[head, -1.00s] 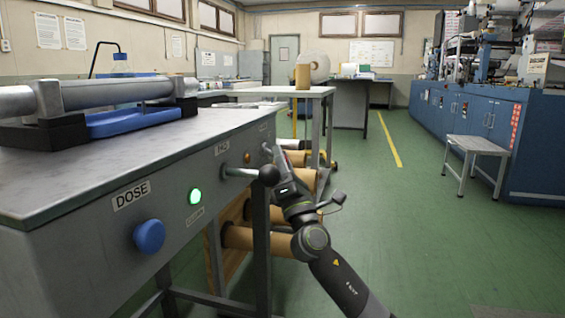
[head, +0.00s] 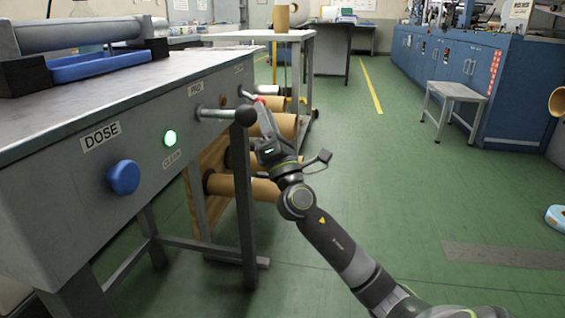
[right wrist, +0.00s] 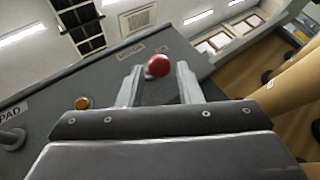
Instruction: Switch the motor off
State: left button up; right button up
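A red ball knob (right wrist: 158,65) stands out from the grey front panel of the bench machine (head: 60,190), near its far end. In the right wrist view it sits between the two fingertips of my right gripper (right wrist: 159,78), which is open. I cannot tell whether a finger touches it. In the head view my right gripper (head: 262,112) is at the panel's far end, below a small label (head: 239,69) too small to read. My left gripper is out of view.
Brown rolls (head: 250,188) lie beyond the bench. A stool (head: 455,91) stands on open green floor to the right.

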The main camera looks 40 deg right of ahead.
jog(key=b+v, duration=0.1)
jog(key=v, duration=1.2)
jog(key=shift+s+f+b, duration=0.25)
jog(key=shift+b, duration=0.1)
jog(key=shift+a, duration=0.1)
